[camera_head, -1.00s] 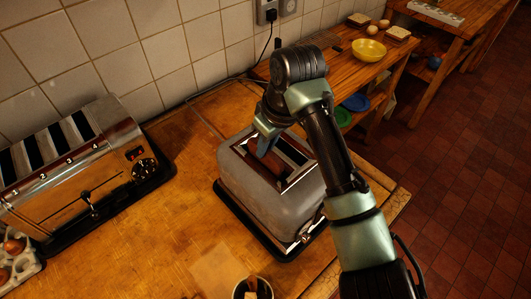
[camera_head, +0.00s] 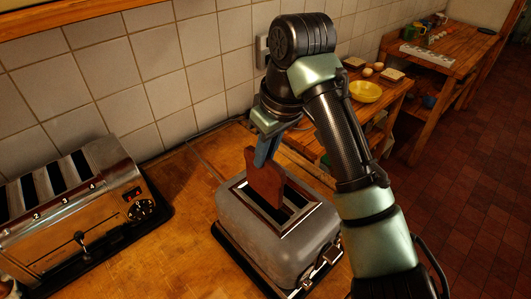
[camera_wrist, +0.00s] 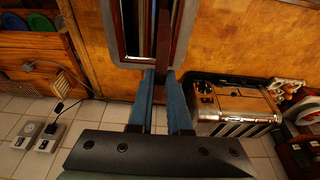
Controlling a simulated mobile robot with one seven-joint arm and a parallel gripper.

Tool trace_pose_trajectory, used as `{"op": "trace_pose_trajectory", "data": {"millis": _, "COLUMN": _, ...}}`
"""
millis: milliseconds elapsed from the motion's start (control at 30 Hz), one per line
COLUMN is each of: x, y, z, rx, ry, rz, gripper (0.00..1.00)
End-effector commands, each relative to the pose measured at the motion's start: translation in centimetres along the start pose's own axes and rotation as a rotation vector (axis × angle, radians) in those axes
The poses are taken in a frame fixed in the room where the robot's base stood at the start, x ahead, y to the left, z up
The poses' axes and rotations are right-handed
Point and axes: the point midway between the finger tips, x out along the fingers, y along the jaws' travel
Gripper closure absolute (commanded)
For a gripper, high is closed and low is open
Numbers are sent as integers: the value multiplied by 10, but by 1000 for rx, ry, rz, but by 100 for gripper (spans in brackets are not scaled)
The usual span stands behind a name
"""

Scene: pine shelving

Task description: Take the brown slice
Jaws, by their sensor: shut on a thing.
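The brown slice (camera_head: 264,182) is upright above the grey toaster (camera_head: 262,232), with most of its face showing. Its lower edge is at the slot opening, and I cannot tell whether it is fully clear of the slot. My gripper (camera_head: 263,153) points down and is shut on the slice's upper part with its blue fingers. In the wrist view the slice (camera_wrist: 163,38) shows edge-on between the two fingers (camera_wrist: 161,80), over the toaster's slots.
A long chrome toaster (camera_head: 75,215) stands at the left on the counter (camera_head: 150,265). A yellow bowl (camera_head: 365,92), eggs (camera_head: 373,70) and bread slices stand on a lower wooden table at the back. The tiled wall (camera_head: 110,60) is behind the counter.

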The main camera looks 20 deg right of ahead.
Motion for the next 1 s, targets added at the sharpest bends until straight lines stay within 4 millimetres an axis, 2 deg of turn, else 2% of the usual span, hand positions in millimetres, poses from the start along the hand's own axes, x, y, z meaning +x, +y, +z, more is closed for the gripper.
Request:
{"op": "trace_pose_trajectory", "data": {"millis": 600, "x": -48, "y": 0, "z": -14, "rx": 0, "ry": 1, "rz": 0, "gripper": 100}}
{"op": "trace_pose_trajectory", "data": {"millis": 1000, "x": -48, "y": 0, "z": -13, "rx": 0, "ry": 1, "rz": 1, "gripper": 100}}
